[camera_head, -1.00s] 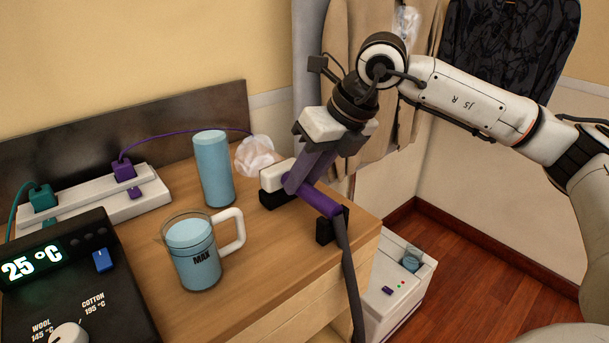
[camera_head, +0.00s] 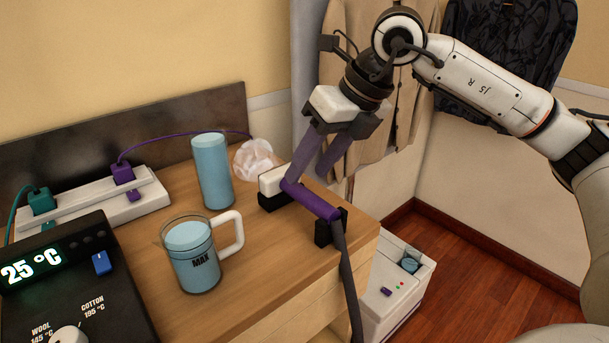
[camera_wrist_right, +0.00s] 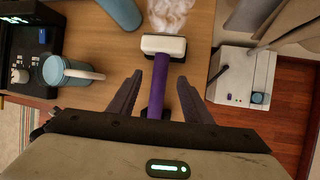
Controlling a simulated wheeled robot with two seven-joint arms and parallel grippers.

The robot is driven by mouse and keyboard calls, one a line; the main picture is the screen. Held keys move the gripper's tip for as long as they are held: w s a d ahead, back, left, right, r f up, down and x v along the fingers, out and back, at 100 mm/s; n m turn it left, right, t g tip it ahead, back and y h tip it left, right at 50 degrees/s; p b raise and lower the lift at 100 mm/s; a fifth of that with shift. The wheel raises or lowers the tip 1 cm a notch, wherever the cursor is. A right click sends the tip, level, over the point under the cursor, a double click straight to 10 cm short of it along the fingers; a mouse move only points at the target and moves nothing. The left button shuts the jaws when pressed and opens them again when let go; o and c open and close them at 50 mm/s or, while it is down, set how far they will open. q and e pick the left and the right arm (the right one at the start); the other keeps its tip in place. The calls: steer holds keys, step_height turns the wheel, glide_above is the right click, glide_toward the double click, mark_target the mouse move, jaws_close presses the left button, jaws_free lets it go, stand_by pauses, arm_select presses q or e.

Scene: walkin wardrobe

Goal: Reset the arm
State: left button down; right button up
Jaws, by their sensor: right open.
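My right gripper (camera_head: 308,175) is open and empty, just above and behind the purple handle (camera_head: 312,201) of a steamer wand. The wand has a white head (camera_head: 272,180) and lies across black rests on the wooden cabinet top. In the right wrist view my two fingers (camera_wrist_right: 159,80) are spread to either side of the purple handle (camera_wrist_right: 159,88), with the white head (camera_wrist_right: 163,46) beyond it. My right arm comes in from the right. My left gripper is not in view.
A measuring jug (camera_head: 192,258), a blue cylinder (camera_head: 213,172), a power strip (camera_head: 110,205) and a control box (camera_head: 60,280) share the wooden top (camera_head: 262,262). A grey hose (camera_head: 348,275) hangs off its edge. A white unit (camera_head: 395,292) stands beside the cabinet on the floor.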

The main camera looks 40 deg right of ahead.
steer(key=v, duration=0.6)
steer(key=shift+r+p, duration=0.25)
steer(key=shift+p, duration=0.15)
